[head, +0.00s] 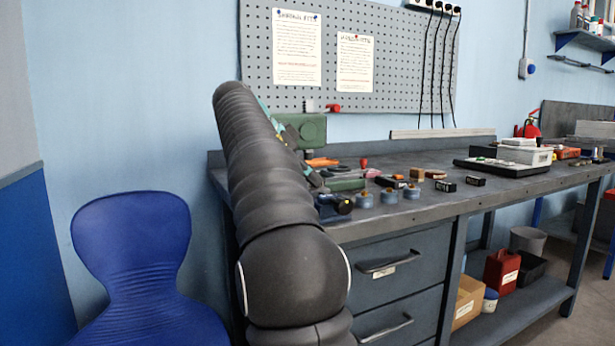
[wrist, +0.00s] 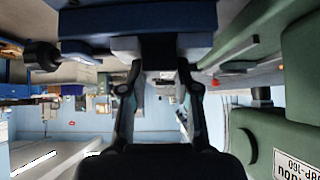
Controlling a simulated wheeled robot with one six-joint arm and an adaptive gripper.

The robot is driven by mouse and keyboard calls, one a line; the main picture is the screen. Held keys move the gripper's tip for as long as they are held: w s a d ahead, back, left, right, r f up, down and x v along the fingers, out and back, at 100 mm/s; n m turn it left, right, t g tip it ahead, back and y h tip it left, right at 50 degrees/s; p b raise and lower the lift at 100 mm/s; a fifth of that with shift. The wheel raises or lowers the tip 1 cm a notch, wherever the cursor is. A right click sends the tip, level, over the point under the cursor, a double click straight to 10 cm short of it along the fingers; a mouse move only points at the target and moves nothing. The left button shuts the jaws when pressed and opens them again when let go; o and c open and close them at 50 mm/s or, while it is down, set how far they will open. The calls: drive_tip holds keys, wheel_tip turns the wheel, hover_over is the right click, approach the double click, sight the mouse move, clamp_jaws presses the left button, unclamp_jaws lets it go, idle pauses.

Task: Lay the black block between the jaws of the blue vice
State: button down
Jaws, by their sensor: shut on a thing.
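The blue vice (wrist: 140,17) fills the top of the wrist view, which is upside down. Its grey jaws (wrist: 127,46) show on either side of a dark gap. My gripper (wrist: 160,68) is shut on the black block (wrist: 159,48), a dark shape between the fingertips. The block appears in line with the gap between the jaws; I cannot tell whether it touches the vice. In the head view my arm hides most of the vice (head: 329,207) and the held block; the vice's black handle knob (head: 343,207) shows.
A green machine (head: 304,130) stands behind the vice and fills the right of the wrist view (wrist: 262,135). Round grey pieces (head: 390,196), small dark boxes (head: 474,181) and a black tray (head: 503,168) lie to the right. A blue chair (head: 130,260) stands at left.

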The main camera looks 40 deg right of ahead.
drive_tip(key=shift+f, duration=0.65)
drive_tip(key=c, duration=0.8)
unclamp_jaws()
drive_tip(key=shift+c, duration=0.2)
drive_tip(key=shift+f, duration=0.15)
drive_tip(key=d+r+p+v, duration=0.1)
drive_tip(key=p+v, duration=0.4)
drive_tip(key=v, duration=0.8)
drive_tip(key=shift+a+r, duration=0.1)
